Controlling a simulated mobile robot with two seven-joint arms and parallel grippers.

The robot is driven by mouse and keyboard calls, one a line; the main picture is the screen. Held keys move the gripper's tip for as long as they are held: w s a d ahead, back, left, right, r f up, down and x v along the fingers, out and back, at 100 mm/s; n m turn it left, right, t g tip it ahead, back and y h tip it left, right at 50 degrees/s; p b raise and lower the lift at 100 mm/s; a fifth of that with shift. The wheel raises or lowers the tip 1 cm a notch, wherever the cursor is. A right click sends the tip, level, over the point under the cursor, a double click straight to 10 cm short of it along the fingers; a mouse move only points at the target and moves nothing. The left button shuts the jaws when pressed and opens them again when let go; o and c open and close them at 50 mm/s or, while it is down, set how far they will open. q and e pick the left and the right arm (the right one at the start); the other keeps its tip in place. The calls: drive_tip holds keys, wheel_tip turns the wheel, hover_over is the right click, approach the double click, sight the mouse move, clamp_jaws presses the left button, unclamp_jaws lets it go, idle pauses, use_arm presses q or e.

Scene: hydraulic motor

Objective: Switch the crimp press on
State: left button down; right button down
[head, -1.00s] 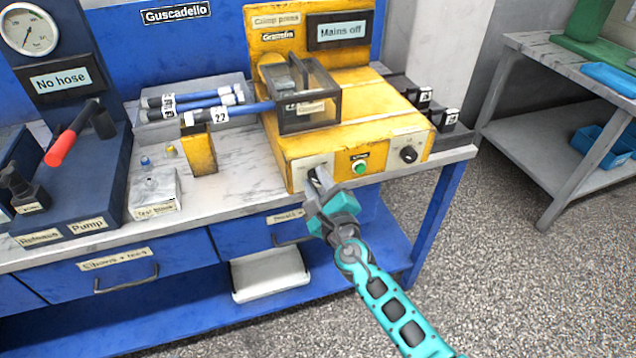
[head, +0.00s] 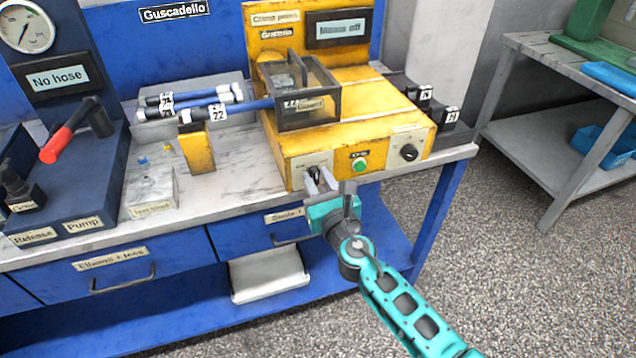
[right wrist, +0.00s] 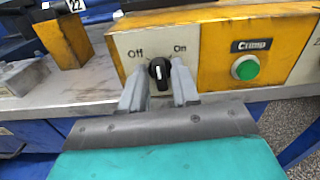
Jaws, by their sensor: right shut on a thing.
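The yellow crimp press (head: 300,150) stands on the bench, and its display (head: 340,29) reads "Mains off". Its black rotary switch (right wrist: 159,73) sits on a pale plate marked "Off" on the left and "On" on the right; its white line looks close to upright. My right gripper (head: 317,178) is at the press's front left, its two fingers either side of the knob and shut on it. It also shows in the right wrist view (right wrist: 159,92). The green crimp button (right wrist: 245,68) is right of the switch. My left gripper is not in view.
A clear guard box (head: 308,100) sits on the press with a hose marked 22 (head: 235,108) running into it. A yellow hose rest (head: 197,150) and a grey block (head: 150,192) stand to the left. A black dial (head: 408,152) is at the press's right.

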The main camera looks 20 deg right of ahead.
drive_tip(key=m+b, duration=0.1)
drive_tip(key=m, duration=0.3)
drive_tip(key=shift+d+m, duration=0.1)
drive_tip(key=shift+m, duration=0.3)
drive_tip(key=shift+m+b, duration=0.4)
drive_tip(key=shift+m, duration=0.4)
drive_tip(key=shift+m+b, duration=0.3)
drive_tip(key=shift+m, duration=0.7)
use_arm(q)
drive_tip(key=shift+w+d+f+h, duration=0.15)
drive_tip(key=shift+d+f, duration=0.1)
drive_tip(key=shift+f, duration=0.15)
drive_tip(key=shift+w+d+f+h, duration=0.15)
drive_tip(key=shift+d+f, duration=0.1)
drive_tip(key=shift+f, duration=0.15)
use_arm(e)
drive_tip(key=shift+m, duration=0.7)
drive_tip(key=c, duration=1.1)
unclamp_jaws()
drive_tip(key=shift+c, duration=0.2)
drive_tip(key=shift+s, duration=0.1)
